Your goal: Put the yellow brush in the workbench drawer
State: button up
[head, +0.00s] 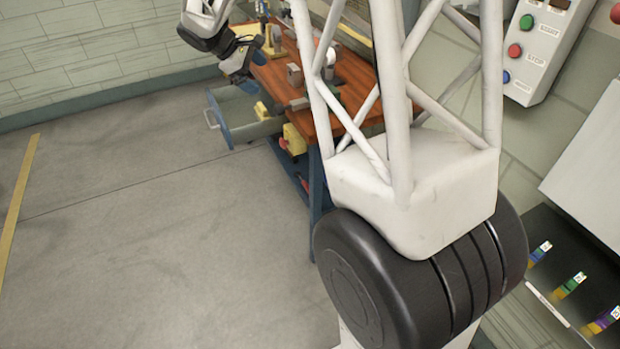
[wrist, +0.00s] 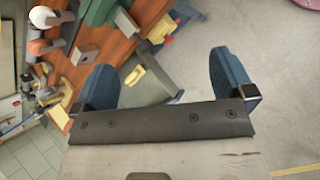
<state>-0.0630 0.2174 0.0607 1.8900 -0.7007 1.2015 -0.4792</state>
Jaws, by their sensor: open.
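The workbench drawer (head: 221,118) is pulled out from the bench's left side, its blue front and pale handle facing left. It also shows in the wrist view as a grey tray (wrist: 147,92). A small yellow thing (head: 262,110) shows at the drawer's bench end, and a yellow piece (wrist: 134,75) shows there in the wrist view. I cannot tell for sure whether it is the yellow brush. My gripper (head: 245,68) is above the drawer by the bench edge. In the wrist view its blue fingers (wrist: 163,85) are wide apart with nothing held between them.
The orange workbench top (head: 345,108) carries several tools and blocks, including a grey block (head: 294,74). A yellow and red thing (head: 293,140) is beneath its edge. A button box (head: 537,50) hangs on the right wall. The floor (head: 150,235) at left is clear.

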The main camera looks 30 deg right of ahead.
jog(key=s+a+r+m+t+y, duration=0.1)
jog(key=s+r+m+y, duration=0.15)
jog(key=s, duration=0.85)
jog(key=s+a+r+m+y, duration=0.15)
jog(key=s+r, duration=0.25)
jog(key=s, duration=0.8)
jog(key=s+a+f+m+t+y, duration=0.1)
jog(key=s+f+m, duration=0.1)
jog(key=s, duration=0.9)
jog(key=s+a+f+m+t+y, duration=0.1)
jog(key=s+m, duration=0.3)
jog(key=s, duration=0.6)
jog(key=shift+s+a+f+y, duration=0.4)
jog(key=shift+a+f+y, duration=0.15)
jog(key=shift+y, duration=0.25)
jog(key=shift+c, duration=0.3)
